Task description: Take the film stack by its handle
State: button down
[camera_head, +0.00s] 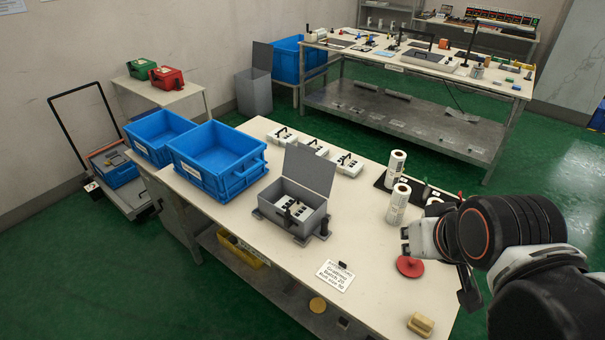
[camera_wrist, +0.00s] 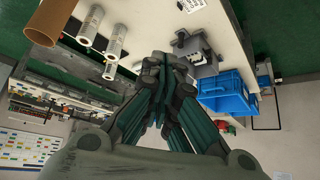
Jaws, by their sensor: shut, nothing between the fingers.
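No label marks out the film stack, so I cannot tell for sure which thing it is. White keypad blocks with dark keys and black handles stand in a row at the table's back edge; one is the right-hand block (camera_head: 347,164). A similar white block (camera_head: 299,211) with a black upright handle sits inside an open grey box (camera_head: 316,219). My gripper (camera_head: 404,240) is at the right side of the table, near a red disc (camera_head: 410,267) and apart from the blocks. In the wrist view my gripper (camera_wrist: 158,62) is shut and empty.
Labelled white rolls (camera_head: 397,204) stand on the right, some on a dark tray. Blue bins (camera_head: 217,159) occupy the left end. A printed card (camera_head: 335,276) and a yellow block (camera_head: 420,324) lie in front. The tabletop between grey box and rolls is clear.

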aim_at(300, 210)
jog(key=i+j+z, duration=0.15)
jog(key=j+z, duration=0.15)
jog(key=i+j+z, duration=0.1)
jog(key=j+z, duration=0.2)
jog(key=i+j+z, duration=0.1)
jog(key=j+z, duration=0.2)
jog(key=j, duration=0.15)
jog(key=j+z, duration=0.25)
jog(key=j, duration=0.15)
